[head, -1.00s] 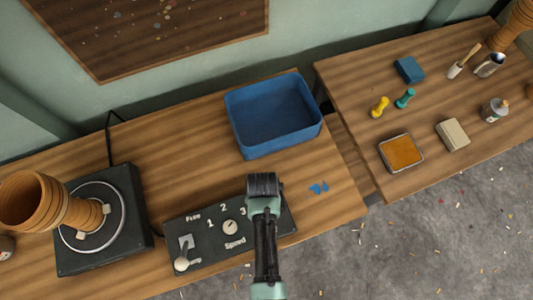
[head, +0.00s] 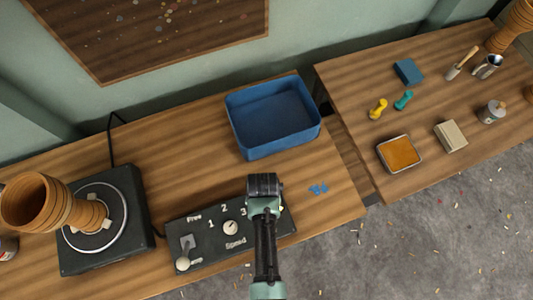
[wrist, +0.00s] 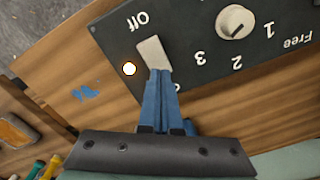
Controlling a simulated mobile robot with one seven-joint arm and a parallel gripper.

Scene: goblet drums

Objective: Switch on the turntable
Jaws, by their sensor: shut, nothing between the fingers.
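The turntable (head: 138,240) is a dark box with a round platter at the left of the head view. A ribbed wooden goblet drum (head: 38,203) lies tilted over it. My gripper (wrist: 160,72) is shut and empty over the panel's right end. In the wrist view its blue fingertips are at the near end of a pale switch (wrist: 152,52) by the word Off; contact is unclear. In the head view my arm hides the switch.
A blue bin (head: 272,115) stands behind the panel. Blue marks (head: 318,189) lie on the bench to the right. A second bench holds an orange tray (head: 400,153), a beige block (head: 450,136) and small tools. A round white spot (wrist: 129,69) shows at the panel's edge.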

